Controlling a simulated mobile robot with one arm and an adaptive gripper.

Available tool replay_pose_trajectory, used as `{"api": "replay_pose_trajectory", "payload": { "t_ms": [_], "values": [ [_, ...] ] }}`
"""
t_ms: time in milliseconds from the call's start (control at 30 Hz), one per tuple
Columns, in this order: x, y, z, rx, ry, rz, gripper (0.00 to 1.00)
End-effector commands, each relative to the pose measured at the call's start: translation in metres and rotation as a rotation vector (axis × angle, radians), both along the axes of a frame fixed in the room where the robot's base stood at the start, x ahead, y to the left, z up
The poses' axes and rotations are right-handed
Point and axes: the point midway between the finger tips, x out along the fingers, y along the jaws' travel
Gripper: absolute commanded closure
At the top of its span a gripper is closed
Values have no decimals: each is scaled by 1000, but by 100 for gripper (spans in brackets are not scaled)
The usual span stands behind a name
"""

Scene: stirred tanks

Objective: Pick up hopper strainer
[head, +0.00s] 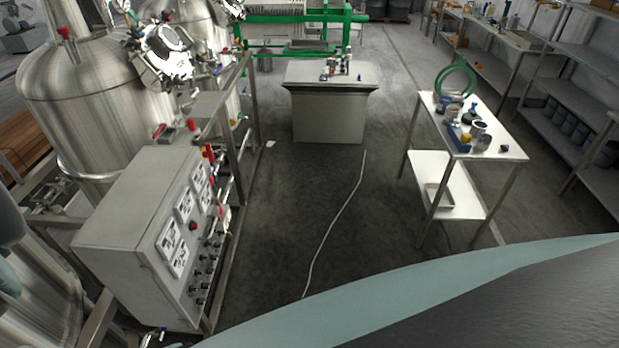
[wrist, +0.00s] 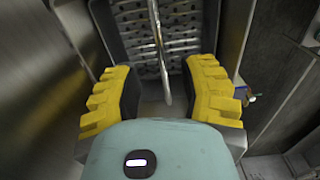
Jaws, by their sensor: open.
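In the wrist view, a perforated metal piece (wrist: 190,28), which looks like the hopper strainer, lies ahead of my gripper. A shiny metal rod or handle (wrist: 159,50) runs down its front. My gripper (wrist: 161,78) has yellow and black fingers spread wide apart, with the lower end of the rod showing between them. I see no contact between the fingers and the rod. I cannot tell how deep the gap is. In the head view, I cannot make out the strainer or my gripper.
Smooth metal walls (wrist: 45,70) flank the gripper closely in the wrist view. In the head view, steel tanks (head: 95,105) and a control cabinet (head: 150,215) stand left. A white table (head: 490,140) with small items stands right. The middle floor is open, crossed by a pale cable (head: 335,220).

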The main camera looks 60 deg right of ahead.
Motion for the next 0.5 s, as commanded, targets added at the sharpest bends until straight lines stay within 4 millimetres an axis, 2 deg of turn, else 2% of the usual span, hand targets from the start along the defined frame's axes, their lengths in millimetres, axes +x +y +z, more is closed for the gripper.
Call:
{"api": "replay_pose_trajectory", "payload": {
  "t_ms": [500],
  "values": [
    [-1, -5, -20, -15, -4, 1, 59]
  ]
}}
